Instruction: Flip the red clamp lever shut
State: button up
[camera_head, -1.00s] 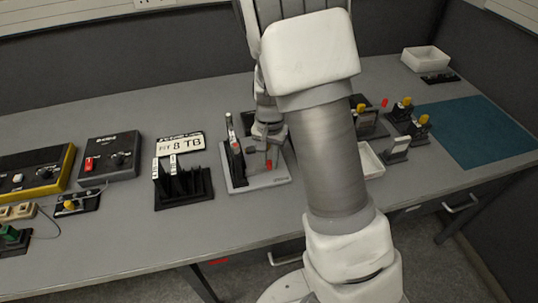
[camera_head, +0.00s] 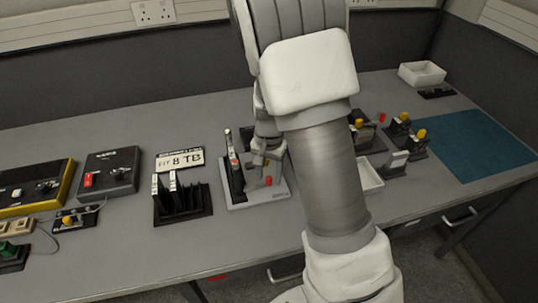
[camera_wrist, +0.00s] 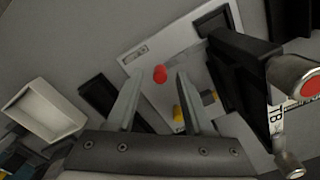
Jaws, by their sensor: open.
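A red-tipped lever, likely the clamp lever, shows its red tip (camera_wrist: 160,74) over a light grey base plate (camera_wrist: 133,49) in the wrist view. In the head view the red tip (camera_head: 268,181) is at the right part of the same plate (camera_head: 240,204). My gripper (camera_wrist: 162,79) is open, its fingers either side of the red tip in the picture; I cannot tell whether they touch it. In the head view my gripper (camera_head: 264,162) is just above the plate. The lever's arm and hinge are mostly hidden.
A black upright block (camera_wrist: 230,75) stands on the plate close to the right finger, with a large red round knob (camera_wrist: 311,88) beyond. A black slotted rack (camera_head: 183,205) stands left of the plate. A white tray (camera_head: 369,178) is right.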

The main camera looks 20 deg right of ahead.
aim_at(269, 178)
notch_tip(269, 178, up, 17)
jog(key=p, duration=0.2)
jog(key=shift+p, duration=0.35)
jog(key=shift+f, duration=0.1)
jog(key=s+r+n+t+p, duration=0.1)
jog(key=s+r+n+t, duration=0.1)
jog(key=s+r, duration=0.4)
jog(key=s+r+n+t+p, duration=0.1)
jog(key=s+r+n+t, duration=0.2)
jog(key=s, duration=1.1)
notch_tip(269, 178, up, 3)
jog(key=shift+r+n+t, duration=0.2)
jog(key=shift+n+t, duration=0.1)
jog(key=shift+n, duration=0.8)
jog(key=shift+w+a, duration=0.1)
jog(key=shift+w, duration=0.05)
